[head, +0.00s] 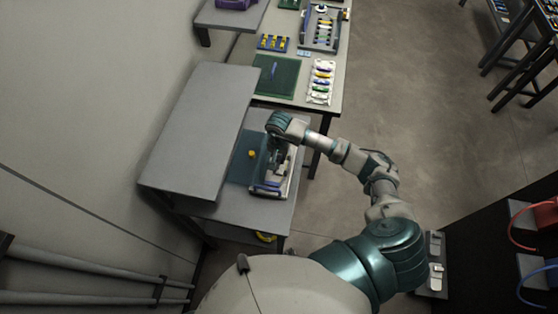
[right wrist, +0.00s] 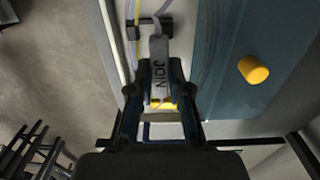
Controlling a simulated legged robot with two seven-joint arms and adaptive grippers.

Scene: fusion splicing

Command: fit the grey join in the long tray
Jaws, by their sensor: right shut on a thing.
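The grey join (right wrist: 158,60), lettered JOIN, is between the fingers of my right gripper (right wrist: 154,85) in the right wrist view. The gripper is shut on it. The long tray (head: 270,191) lies on the near bench in the head view, below my right gripper (head: 277,152). Its pale surface also shows under the join in the right wrist view (right wrist: 122,42). The fingers hide part of the tray. I cannot tell whether the join touches it. My left gripper is not in view.
A yellow cylinder (right wrist: 253,70) stands on a blue mat (right wrist: 215,60) beside the tray. A raised grey shelf (head: 200,120) borders the bench on the left. A farther bench holds a green mat (head: 276,77) and a rack of coloured pieces (head: 321,82).

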